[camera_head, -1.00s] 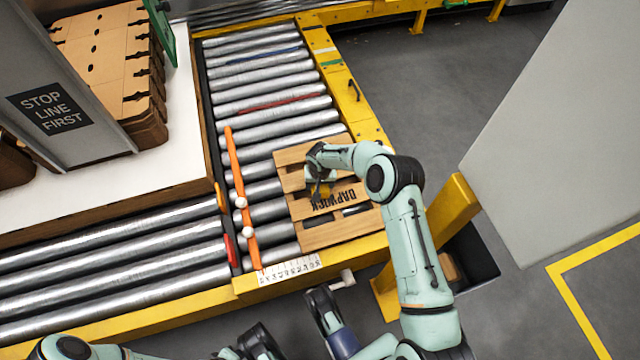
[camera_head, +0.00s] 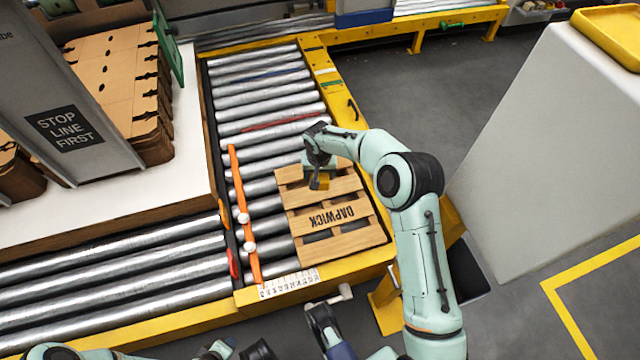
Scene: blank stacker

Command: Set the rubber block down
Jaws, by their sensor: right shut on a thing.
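My right gripper (camera_head: 318,172) is over the upper left part of a wooden slatted pallet (camera_head: 345,243) on the roller conveyor. It is shut on a small block (camera_head: 320,183), dark with a yellowish face, taken to be the rubber block. The gripper hides part of the block, and I cannot tell whether the block touches the slats. The pallet has dark lettering on a middle slat. Parts of my left arm show at the bottom edge; its jaws cannot be made out clearly.
An orange bar (camera_head: 240,210) with white knobs runs along the rollers left of the pallet. A yellow conveyor rail (camera_head: 345,115) borders the right side. Cardboard pieces (camera_head: 115,75) and a sign panel (camera_head: 65,130) stand at upper left. The pallet's lower slats are clear.

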